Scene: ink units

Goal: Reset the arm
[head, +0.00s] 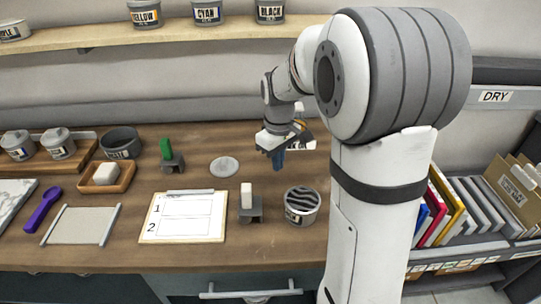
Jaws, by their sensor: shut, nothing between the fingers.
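My arm rises on the right of the head view and bends over to the left. My gripper (277,158) hangs above the wooden bench (255,190), right of a round grey disc (224,167). Its fingers are small here and look closed, with nothing seen between them. A dark and pale item partly shows behind the gripper; I cannot tell what it is.
A green item (166,150) stands in a grey holder. A shelf (110,38) holds labelled jars. Books (447,205) fill a rack at right.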

